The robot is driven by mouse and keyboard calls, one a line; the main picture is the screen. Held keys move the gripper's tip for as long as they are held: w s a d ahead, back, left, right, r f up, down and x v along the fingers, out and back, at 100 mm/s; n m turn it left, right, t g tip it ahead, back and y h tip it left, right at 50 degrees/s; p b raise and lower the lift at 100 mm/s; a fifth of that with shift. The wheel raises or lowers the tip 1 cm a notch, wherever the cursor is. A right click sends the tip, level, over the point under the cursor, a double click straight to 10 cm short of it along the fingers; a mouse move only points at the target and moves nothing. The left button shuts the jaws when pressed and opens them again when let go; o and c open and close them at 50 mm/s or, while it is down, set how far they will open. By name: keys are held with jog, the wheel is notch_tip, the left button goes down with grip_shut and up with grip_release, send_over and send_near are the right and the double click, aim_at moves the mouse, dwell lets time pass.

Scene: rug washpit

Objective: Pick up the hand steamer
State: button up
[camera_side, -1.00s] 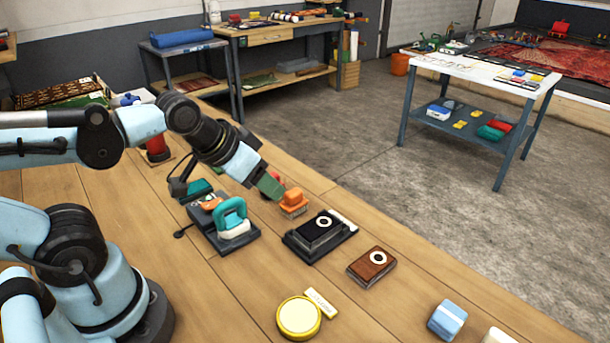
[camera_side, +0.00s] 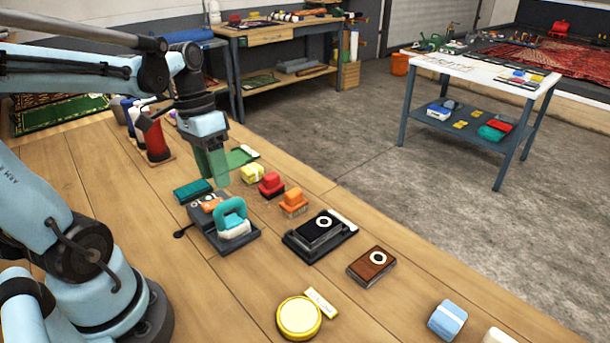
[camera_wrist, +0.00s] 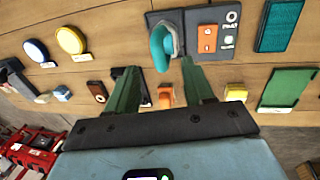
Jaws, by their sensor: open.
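What looks like the hand steamer (camera_side: 233,222), with a teal loop handle and a white sole, sits on a dark dock (camera_side: 212,239) that has an orange panel. In the wrist view its teal handle (camera_wrist: 160,45) shows just beyond and between the fingertips. My gripper (camera_side: 215,180) points down, behind and slightly left of the steamer in the side view, above the table and apart from it. In the wrist view my gripper (camera_wrist: 160,70) has its two green fingers spread, with nothing held between them.
Orange (camera_side: 293,203), red (camera_side: 271,185) and yellow (camera_side: 252,173) brushes stand behind the dock. A teal pad (camera_side: 192,191) lies at its left. A dark tray (camera_side: 306,250) and a brown block (camera_side: 371,266) lie to the right. Red bottle (camera_side: 154,140) stands far left.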

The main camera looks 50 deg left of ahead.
aim_at(228, 210)
jog(key=shift+d+f, duration=0.2)
jog(key=shift+f, duration=0.65)
jog(key=shift+d+f, duration=0.2)
jog(key=shift+f, duration=0.65)
jog(key=shift+w+d+f, duration=0.2)
jog(key=shift+f, duration=0.55)
jog(key=shift+w+d+f, duration=0.2)
jog(key=shift+f, duration=0.55)
jog(key=shift+d+f, duration=0.2)
jog(key=shift+f, duration=0.8)
jog(key=shift+c, duration=0.4)
grip_shut()
